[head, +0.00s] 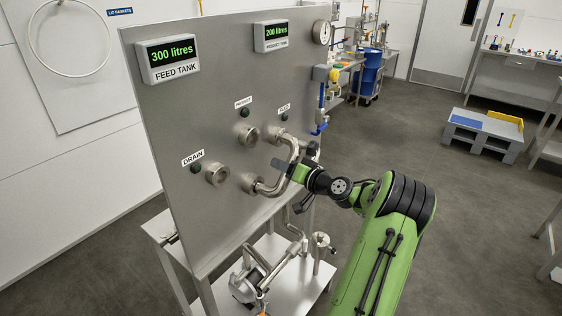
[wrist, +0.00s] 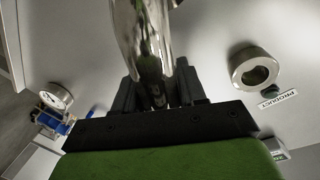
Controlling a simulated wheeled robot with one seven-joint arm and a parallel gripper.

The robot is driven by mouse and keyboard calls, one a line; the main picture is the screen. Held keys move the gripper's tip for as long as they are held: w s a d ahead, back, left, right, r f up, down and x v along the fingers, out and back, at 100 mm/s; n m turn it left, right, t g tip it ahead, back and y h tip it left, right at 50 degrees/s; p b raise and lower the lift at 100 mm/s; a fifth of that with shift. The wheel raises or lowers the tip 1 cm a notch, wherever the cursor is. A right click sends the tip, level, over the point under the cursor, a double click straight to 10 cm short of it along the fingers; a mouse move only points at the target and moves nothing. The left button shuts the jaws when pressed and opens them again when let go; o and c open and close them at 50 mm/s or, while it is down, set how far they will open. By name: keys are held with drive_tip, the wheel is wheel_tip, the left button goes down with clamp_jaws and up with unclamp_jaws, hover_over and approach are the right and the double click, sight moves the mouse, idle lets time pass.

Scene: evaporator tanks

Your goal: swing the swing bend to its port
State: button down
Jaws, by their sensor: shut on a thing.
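The swing bend (head: 293,160) is a shiny curved steel pipe on the grey panel. Its lower end meets the pivot fitting (head: 250,183). Its upper end is at or near the port under the FEED label (head: 284,107); I cannot tell whether it is seated. The open PRODUCT port (head: 247,135) is up and left of the bend, and the open DRAIN port (head: 217,174) is farther left. My gripper (head: 284,166) is shut on the bend. In the wrist view its dark fingers (wrist: 153,92) close around the pipe, and the PRODUCT port (wrist: 254,70) is at right, apart from it.
Two displays, 300 litres feed tank (head: 168,59) and 200 litres product tank (head: 271,36), sit on the panel. A pressure gauge (head: 322,33) and blue-handled valve (head: 321,122) are at its right edge. Below stand a steel pump and pipes (head: 246,285).

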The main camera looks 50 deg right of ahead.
drive_tip(key=shift+d+f+m+p, duration=0.3)
drive_tip(key=shift+d+f+m, duration=0.1)
drive_tip(key=shift+m, duration=0.2)
drive_tip(key=c, duration=0.7)
unclamp_jaws()
drive_tip(key=shift+c, duration=0.2)
drive_tip(key=s+r, duration=0.2)
drive_tip(key=s, duration=1.3)
drive_tip(key=shift+s+a+r+b, duration=0.15)
drive_tip(key=shift+s+a+b, duration=0.15)
drive_tip(key=shift+a, duration=0.05)
